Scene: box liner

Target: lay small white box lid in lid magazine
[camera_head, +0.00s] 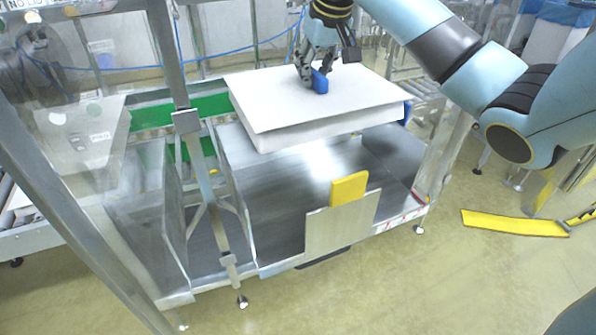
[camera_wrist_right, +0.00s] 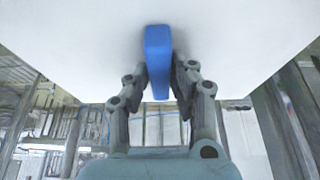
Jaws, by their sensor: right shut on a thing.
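The white box lid (camera_head: 350,104) is a broad flat slab with a turned-down side, held above the metal station. A blue handle (camera_head: 320,82) stands on its top. My right gripper (camera_head: 312,76) is shut on this handle, with a finger on each side of it. The right wrist view shows the blue handle (camera_wrist_right: 157,50) between the fingers and the white lid (camera_wrist_right: 240,40) beyond. The metal lid magazine (camera_head: 290,205) has a flat deck, upright plates at left and a low front plate with a yellow tab (camera_head: 348,188). The lid hides its back part. My left gripper is out of view.
A metal frame post (camera_head: 180,90) stands left of the lid. A green conveyor belt (camera_head: 200,108) runs behind the station. A blue part (camera_head: 406,112) shows at the lid's right edge. A yellow strip (camera_head: 510,222) lies right of the station. The deck under the lid looks bare.

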